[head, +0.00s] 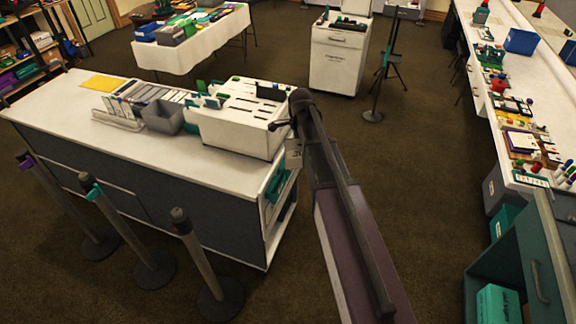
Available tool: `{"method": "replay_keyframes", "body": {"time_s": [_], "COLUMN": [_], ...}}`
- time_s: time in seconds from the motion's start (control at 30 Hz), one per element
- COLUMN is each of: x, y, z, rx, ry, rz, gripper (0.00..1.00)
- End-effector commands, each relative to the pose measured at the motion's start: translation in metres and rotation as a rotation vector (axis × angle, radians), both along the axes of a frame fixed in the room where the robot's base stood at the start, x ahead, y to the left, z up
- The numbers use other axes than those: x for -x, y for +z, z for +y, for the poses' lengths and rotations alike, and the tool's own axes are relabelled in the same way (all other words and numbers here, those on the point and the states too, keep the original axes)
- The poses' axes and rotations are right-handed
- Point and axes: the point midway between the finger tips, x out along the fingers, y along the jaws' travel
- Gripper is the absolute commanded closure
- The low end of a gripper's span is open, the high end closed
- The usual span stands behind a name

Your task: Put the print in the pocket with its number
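My gripper (284,124) is small and dark at the far end of my arm, beside the right end of a white box on the counter. My arm partly hides it, and I cannot tell whether its fingers are open or hold anything. A low rack (118,121) with several upright, light-faced dividers stands on the counter's left half. It may be the pockets; no numbers are readable. No print can be made out for certain. A flat yellow sheet (103,82) lies behind the rack.
The white slotted box (243,124) stands on the counter (55,101), next to a grey bin (163,119). Several posts (196,262) stand before the counter. A cluttered long table (474,30) runs along the right. Brown floor (425,150) lies clear between them.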

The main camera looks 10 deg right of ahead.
Motion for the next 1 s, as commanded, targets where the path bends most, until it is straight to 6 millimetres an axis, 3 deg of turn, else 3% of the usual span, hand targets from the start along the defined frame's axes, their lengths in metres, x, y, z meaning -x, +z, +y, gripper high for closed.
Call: {"method": "replay_keyframes", "body": {"time_s": [0.57,1.0], "x": [0.000,0.000], "y": [-0.003,-0.039], "z": [-0.001,0.000], "rx": [0.000,0.000], "ry": [-0.001,-0.001], "rz": [0.000,0.000], "gripper": [1.00,1.00]}}
